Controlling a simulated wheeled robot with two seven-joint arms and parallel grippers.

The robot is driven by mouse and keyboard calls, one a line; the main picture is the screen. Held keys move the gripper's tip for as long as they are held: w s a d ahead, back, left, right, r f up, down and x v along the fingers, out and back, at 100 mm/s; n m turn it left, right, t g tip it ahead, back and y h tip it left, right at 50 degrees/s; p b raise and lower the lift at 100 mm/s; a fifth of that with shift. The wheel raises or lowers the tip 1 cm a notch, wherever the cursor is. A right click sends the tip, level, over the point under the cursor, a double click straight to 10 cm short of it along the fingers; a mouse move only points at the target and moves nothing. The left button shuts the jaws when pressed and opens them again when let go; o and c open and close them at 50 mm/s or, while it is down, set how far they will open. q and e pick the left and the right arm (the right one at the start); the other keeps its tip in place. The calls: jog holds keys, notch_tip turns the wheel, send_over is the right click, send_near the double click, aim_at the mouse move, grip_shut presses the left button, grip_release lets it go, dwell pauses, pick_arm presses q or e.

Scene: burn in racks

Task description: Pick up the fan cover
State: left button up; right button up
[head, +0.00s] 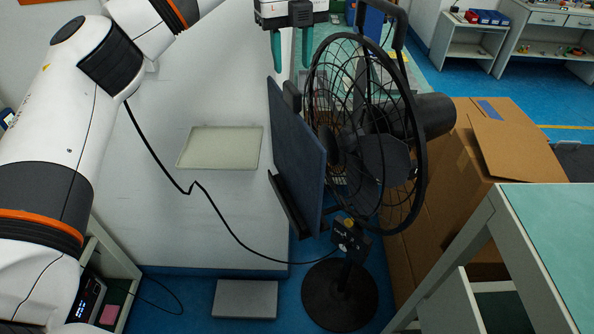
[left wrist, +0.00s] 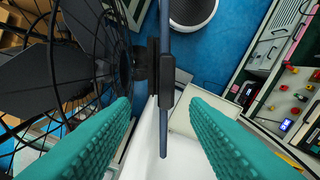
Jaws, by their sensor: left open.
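The fan cover appears to be the dark blue flat panel (head: 298,145), standing upright beside the fan's wire cage, with a black handle (head: 291,97) at its upper edge. In the left wrist view the panel is seen edge-on as a thin blue strip (left wrist: 164,128), and its black handle (left wrist: 172,90) lies between my finger lines. My left gripper (head: 291,45) is open and empty above the panel, its green fingers pointing down. In the left wrist view the open gripper (left wrist: 158,105) has a finger on each side of the panel's line. My right gripper is not in view.
The black fan (head: 375,150) stands right of the panel on a round base (head: 340,294). Cardboard boxes (head: 515,145) are behind it. A green-topped table (head: 555,230) stands at front right. A white cabinet side (head: 200,90) is left of the panel; a black cable hangs there.

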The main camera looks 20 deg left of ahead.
aim_at(292, 102)
pick_arm(q)
jog(key=shift+s+a+f+p, duration=0.1)
jog(key=shift+s+f+p, duration=0.3)
jog(key=shift+s+f, duration=0.6)
jog(key=shift+w+f, duration=0.25)
jog(key=shift+f, duration=0.55)
jog(key=f+p, duration=0.3)
jog(key=f, duration=0.1)
jog(key=shift+d+f, duration=0.1)
jog(key=shift+d, duration=0.15)
jog(key=shift+f, duration=0.4)
jog(key=shift+w+f, duration=0.1)
jog(key=shift+f, duration=0.1)
jog(key=c, duration=0.9)
grip_shut()
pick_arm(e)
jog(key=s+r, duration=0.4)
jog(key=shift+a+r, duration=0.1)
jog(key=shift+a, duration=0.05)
pick_arm(q)
jog(key=shift+r, duration=0.15)
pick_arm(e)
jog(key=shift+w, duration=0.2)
